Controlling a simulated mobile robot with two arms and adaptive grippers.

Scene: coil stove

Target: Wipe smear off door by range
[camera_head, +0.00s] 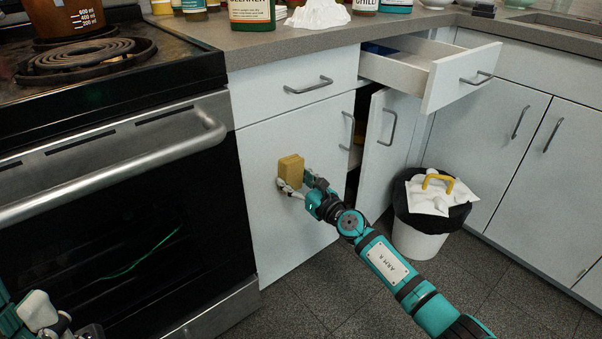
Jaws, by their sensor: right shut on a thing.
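A yellow-tan sponge (291,170) is held up against the white cabinet door (262,225) just right of the range (110,150). My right gripper (299,183) is shut on the sponge; whether the sponge presses on the door or stays slightly off it is hard to tell. I cannot make out a smear on the visible part of the door; the sponge and gripper cover a patch of it. My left gripper (45,315) shows only in part at the bottom left corner, in front of the oven, and its fingers are unclear.
A drawer (455,85) stands pulled out, above a neighbouring cabinet door (390,140) that is ajar. A bin (418,240) with a black liner and white trash stands on the floor at right. Bottles and a white crumpled cloth (318,14) are on the counter.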

